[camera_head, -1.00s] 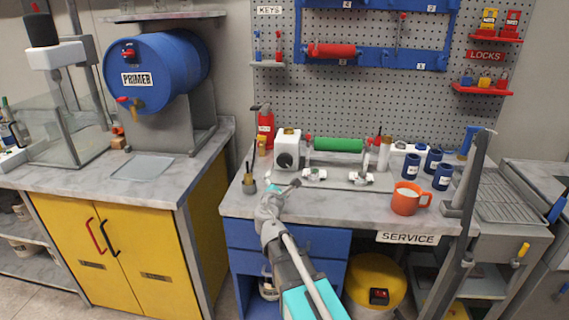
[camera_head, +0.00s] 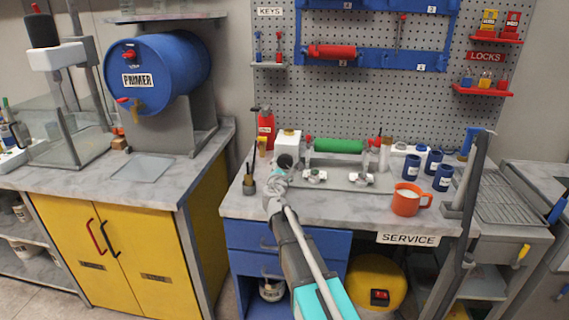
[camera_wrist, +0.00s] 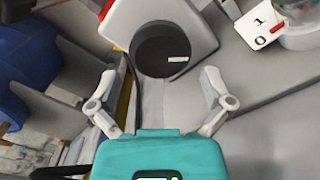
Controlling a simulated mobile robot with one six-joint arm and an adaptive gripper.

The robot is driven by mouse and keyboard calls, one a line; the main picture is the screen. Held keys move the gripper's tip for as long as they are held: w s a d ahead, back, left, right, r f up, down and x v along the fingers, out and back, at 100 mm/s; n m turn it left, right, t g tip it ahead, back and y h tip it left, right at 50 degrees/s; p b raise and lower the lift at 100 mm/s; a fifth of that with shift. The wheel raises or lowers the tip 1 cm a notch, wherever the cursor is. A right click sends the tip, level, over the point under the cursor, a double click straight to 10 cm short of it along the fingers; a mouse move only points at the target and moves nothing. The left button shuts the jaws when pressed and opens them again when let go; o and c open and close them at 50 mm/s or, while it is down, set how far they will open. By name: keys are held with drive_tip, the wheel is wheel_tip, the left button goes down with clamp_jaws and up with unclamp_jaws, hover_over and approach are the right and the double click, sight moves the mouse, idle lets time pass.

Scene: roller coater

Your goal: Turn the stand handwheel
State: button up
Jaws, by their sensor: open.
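The stand handwheel looks to be the black round knob (camera_head: 285,161) on the front of a white box (camera_head: 289,141) on the grey bench. In the wrist view the black wheel (camera_wrist: 160,50) is a thick disc with a small white label, on the pale face of the box (camera_wrist: 197,25). My gripper (camera_wrist: 160,88) is open and empty, its two pale fingers spread below the wheel in that view, left and right of its centre line. They appear apart from the wheel.
A green roller (camera_head: 338,146) on its stand is right of the box, with white fittings (camera_head: 360,180) in front. A brush holder (camera_head: 249,185) stands close on the left. An orange mug (camera_head: 408,200) is to the right. The bench front between is clear.

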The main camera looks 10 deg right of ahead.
sight(284, 163)
drive_tip(key=shift+x, duration=1.9)
drive_tip(key=shift+c, duration=0.3)
drive_tip(key=c, duration=0.8)
drive_tip(key=shift+m, duration=0.4)
drive_tip(key=m, duration=0.4)
drive_tip(key=shift+r+m, duration=0.1)
drive_tip(key=shift+m, duration=2.1)
